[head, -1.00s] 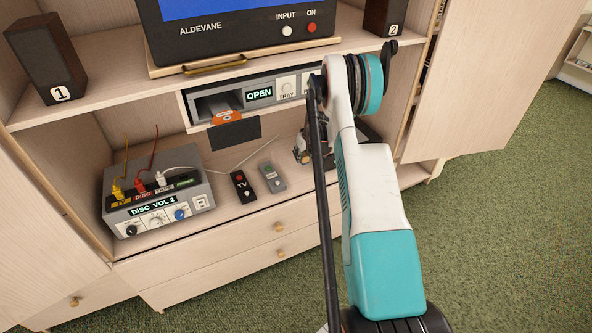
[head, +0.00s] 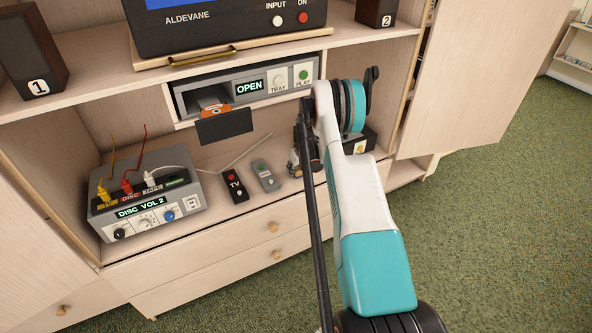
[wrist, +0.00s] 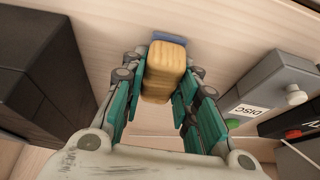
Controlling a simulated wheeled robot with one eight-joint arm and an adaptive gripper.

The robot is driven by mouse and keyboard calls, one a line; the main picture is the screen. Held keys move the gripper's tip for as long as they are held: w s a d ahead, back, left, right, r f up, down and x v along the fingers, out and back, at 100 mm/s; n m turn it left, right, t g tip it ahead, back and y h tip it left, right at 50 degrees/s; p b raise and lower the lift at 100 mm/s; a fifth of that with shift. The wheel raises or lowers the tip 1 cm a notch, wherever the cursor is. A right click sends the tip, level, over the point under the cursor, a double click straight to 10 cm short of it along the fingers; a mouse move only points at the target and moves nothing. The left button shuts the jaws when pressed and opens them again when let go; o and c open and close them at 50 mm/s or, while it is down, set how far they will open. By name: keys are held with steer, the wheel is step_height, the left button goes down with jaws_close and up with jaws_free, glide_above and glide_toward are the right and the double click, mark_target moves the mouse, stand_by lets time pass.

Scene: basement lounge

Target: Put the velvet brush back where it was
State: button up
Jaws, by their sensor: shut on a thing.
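The velvet brush has a rounded wooden back (wrist: 165,62) and a blue pad (wrist: 168,37) at its far end in the wrist view. My gripper (wrist: 160,80) is shut on it, with teal fingers along both sides of the wood. In the head view my gripper (head: 297,165) is low over the right part of the cabinet shelf (head: 225,212), right of the grey remote (head: 265,175). My arm hides much of it there. I cannot tell whether the brush touches the shelf.
A dark box (head: 358,139) stands right of my gripper, partly behind my arm. The black TV remote (head: 235,186) and grey selector box (head: 150,205) are left. Above, the player's disc tray (head: 212,106) is out with an orange disc. A cabinet door (head: 470,80) stands open right.

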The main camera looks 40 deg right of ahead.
steer(key=shift+f, duration=0.1)
steer(key=o, duration=1)
steer(key=p+v, duration=0.4)
steer(key=v, duration=0.8)
steer(key=shift+s, duration=0.1)
